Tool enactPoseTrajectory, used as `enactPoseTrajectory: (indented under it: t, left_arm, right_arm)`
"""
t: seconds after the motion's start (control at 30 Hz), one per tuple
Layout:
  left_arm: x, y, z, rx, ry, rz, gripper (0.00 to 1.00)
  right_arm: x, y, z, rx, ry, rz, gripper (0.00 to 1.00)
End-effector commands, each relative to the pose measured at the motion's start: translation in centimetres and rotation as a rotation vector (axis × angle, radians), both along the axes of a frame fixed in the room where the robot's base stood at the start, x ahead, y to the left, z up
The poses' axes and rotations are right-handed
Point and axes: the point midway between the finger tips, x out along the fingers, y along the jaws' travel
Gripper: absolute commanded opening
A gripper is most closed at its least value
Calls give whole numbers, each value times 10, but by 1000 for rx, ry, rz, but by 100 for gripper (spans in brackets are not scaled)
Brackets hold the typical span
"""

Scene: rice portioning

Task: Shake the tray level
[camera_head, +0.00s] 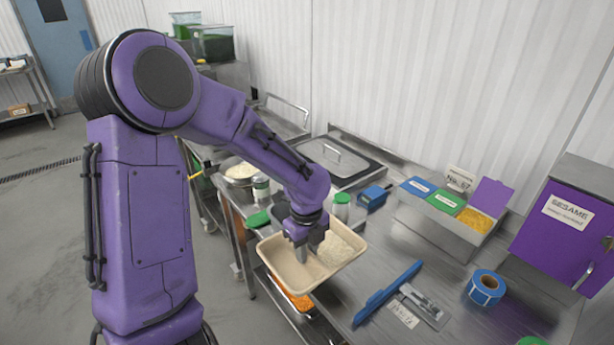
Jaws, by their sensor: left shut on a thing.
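A beige tray (286,274) is at the front left edge of the steel table, under my left gripper. Pale rice (337,249) lies in the tray, mostly toward its right side, and the left part looks barer. My left gripper (302,250) reaches down over the tray and is shut on it. The gripper hides part of the tray, so the exact grip is hard to see. The tray looks a little tilted, and I cannot tell whether it touches the table. My right gripper is not in view.
A blue squeegee-like tool (388,294), a scraper (424,306) and a blue tape roll (486,287) lie on the steel table (420,253). Lidded bins (447,203) and a purple SESAME box (563,232) stand behind. Orange food (292,294) sits below the tray.

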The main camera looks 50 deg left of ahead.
Motion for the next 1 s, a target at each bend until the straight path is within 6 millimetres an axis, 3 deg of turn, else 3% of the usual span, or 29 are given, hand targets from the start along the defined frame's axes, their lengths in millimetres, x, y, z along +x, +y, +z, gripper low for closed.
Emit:
enactPoseTrajectory:
  t: [0.7, 1.0]
  left_arm:
    - [0, 0, -53, -1, 1, 1, 0]
    - [0, 0, -57, -1, 0, 0, 0]
  right_arm:
    - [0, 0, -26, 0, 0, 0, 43]
    - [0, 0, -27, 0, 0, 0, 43]
